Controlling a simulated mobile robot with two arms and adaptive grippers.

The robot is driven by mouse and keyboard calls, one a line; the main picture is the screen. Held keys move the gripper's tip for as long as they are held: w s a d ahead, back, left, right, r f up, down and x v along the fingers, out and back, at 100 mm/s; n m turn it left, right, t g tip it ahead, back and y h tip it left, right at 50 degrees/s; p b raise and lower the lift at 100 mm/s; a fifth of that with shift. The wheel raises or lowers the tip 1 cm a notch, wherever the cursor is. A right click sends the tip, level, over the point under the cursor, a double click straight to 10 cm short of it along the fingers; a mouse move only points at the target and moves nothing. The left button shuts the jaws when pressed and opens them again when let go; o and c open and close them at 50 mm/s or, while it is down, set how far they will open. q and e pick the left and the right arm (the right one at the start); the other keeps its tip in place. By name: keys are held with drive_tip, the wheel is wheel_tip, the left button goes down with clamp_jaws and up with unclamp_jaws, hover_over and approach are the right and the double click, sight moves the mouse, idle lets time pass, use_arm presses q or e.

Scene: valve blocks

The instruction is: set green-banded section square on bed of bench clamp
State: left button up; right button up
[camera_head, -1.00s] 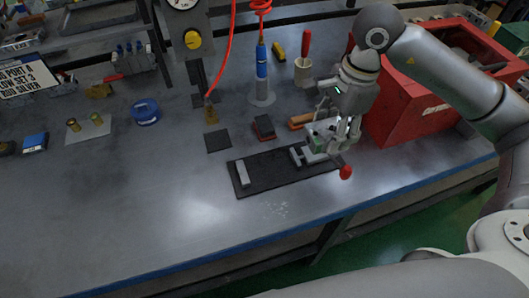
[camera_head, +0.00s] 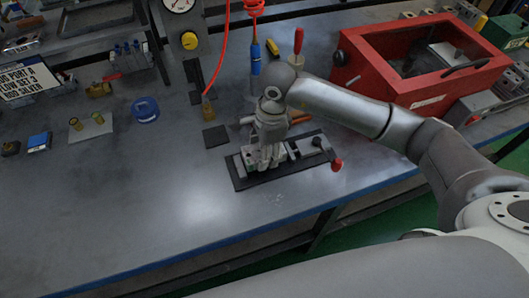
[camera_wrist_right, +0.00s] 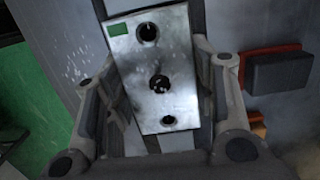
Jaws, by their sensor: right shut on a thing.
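The green-banded section is a silver block (camera_wrist_right: 180,75) with a green patch at one end and dark round holes in its face. My right gripper (camera_wrist_right: 158,65) is shut on it, one finger along each long side. In the head view my right gripper (camera_head: 262,162) is over the left part of the bench clamp (camera_head: 283,172), a dark bed with a light block at its left end and a red knob (camera_head: 337,165) at its right. The fingers mostly hide the section there. I cannot tell whether it touches the bed. My left gripper is not in view.
A large red box (camera_head: 362,88) stands at the back right. A dark square pad (camera_head: 215,136) lies behind the clamp. A blue roll (camera_head: 145,109) and a plate with brass parts (camera_head: 90,128) lie left. The bench front left of the clamp is clear.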

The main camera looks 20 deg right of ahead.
wheel_tip(320, 180, down, 2)
drive_tip(key=shift+f, duration=0.1)
drive_tip(key=shift+d, duration=0.1)
drive_tip(key=shift+f, duration=0.15)
drive_tip(key=o, duration=1.5)
drive_tip(key=shift+s, duration=0.1)
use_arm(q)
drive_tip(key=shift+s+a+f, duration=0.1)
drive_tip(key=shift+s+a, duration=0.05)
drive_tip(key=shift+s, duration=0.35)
use_arm(e)
drive_tip(key=shift+r, duration=0.25)
use_arm(q)
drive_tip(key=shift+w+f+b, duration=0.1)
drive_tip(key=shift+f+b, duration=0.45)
drive_tip(key=shift+b, duration=0.1)
use_arm(e)
drive_tip(key=r, duration=0.4)
drive_tip(key=d+r, duration=0.1)
drive_tip(key=r, duration=0.6)
drive_tip(key=shift+d+r, duration=0.2)
drive_tip(key=shift+r, duration=0.2)
